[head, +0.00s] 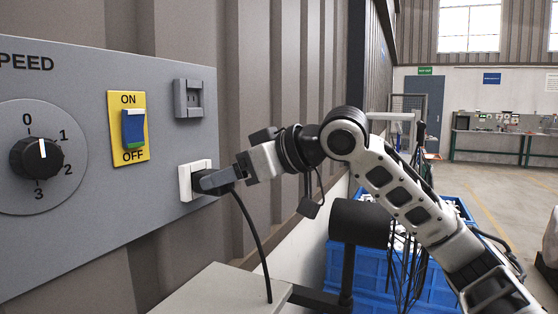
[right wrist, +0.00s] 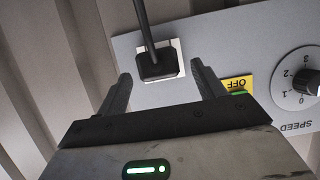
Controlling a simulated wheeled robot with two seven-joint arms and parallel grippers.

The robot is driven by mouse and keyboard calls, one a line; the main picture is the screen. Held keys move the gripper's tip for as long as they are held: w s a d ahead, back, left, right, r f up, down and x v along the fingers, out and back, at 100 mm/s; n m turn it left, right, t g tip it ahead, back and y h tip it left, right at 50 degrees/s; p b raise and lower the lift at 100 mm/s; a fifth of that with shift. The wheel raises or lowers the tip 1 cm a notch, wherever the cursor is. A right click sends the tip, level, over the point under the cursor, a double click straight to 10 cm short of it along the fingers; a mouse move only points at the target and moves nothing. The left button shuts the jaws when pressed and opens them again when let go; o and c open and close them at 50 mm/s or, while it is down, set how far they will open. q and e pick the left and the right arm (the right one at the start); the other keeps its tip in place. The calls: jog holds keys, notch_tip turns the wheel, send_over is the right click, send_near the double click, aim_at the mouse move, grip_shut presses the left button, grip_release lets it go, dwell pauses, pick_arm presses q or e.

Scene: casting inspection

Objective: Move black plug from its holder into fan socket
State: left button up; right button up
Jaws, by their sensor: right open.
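The black plug (head: 214,181) sits against the white fan socket (head: 185,184) on the grey panel and appears seated in it; its prongs are hidden. Its cable hangs down to the grey ledge. The grey holder (head: 188,98) above the socket is empty. My right gripper (head: 240,168) is open close in front of the plug. In the right wrist view its fingers (right wrist: 162,84) stand apart on either side of the plug (right wrist: 159,67), with gaps between them and it. The white socket plate (right wrist: 180,56) shows behind the plug. My left gripper is not in view.
The panel (head: 75,230) carries a speed dial (head: 37,158) and a yellow-backed ON/OFF switch (head: 131,130) left of the socket. A grey ledge (head: 215,290) lies below. Blue crates (head: 375,270) stand to the right, behind my right arm.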

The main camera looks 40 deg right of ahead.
pick_arm(q)
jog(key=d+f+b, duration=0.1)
jog(key=b, duration=0.3)
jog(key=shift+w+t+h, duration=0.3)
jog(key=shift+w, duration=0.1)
pick_arm(e)
jog(key=v, duration=1.2)
jog(key=shift+s+d, duration=0.2)
jog(key=shift+s, duration=0.05)
jog(key=shift+r, duration=0.15)
